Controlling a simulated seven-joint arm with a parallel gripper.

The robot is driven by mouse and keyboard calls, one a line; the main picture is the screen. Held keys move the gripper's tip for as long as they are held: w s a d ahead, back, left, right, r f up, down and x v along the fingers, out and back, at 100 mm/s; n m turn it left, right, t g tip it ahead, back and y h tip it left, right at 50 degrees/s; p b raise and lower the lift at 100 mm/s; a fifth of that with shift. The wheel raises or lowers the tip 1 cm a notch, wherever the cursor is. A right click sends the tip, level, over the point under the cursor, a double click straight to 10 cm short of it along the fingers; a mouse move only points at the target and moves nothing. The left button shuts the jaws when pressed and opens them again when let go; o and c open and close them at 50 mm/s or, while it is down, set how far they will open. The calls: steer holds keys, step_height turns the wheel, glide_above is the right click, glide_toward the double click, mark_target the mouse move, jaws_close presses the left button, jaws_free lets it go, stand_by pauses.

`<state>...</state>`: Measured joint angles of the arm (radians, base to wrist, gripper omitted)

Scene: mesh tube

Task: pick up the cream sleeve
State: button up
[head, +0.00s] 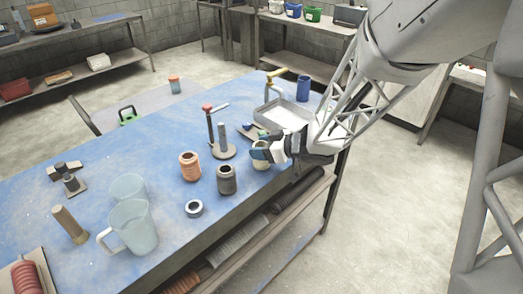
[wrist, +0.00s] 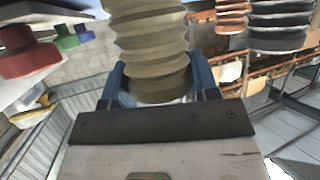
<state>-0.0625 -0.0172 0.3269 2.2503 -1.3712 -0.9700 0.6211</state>
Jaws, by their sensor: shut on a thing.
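The cream sleeve (head: 260,163) is a short ribbed tube near the right edge of the blue table. In the wrist view the sleeve (wrist: 147,40) fills the top middle, with its ribs plain to see. My gripper (head: 264,150) reaches it from the right. Its blue fingers stand on either side of the sleeve in the wrist view (wrist: 158,82), and it is shut on it. In the head view the fingers hide the sleeve's upper part. I cannot tell whether its base touches the table.
A dark grey sleeve (head: 226,180) and an orange sleeve (head: 190,166) stand to the left. A round-based stand (head: 223,152) is close by. A pale metal tray (head: 284,116) lies behind. Clear jugs (head: 133,228), a grey ring (head: 194,209) and the table's front edge are nearer.

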steer(key=shift+r, duration=0.5)
steer(key=shift+s+d+r, duration=0.1)
steer(key=shift+s+r, duration=0.15)
steer(key=shift+r, duration=0.65)
steer(key=s+d+r, duration=0.1)
steer(key=s+d, duration=0.3)
steer(key=s, duration=1.1)
steer(key=shift+d+r, duration=0.15)
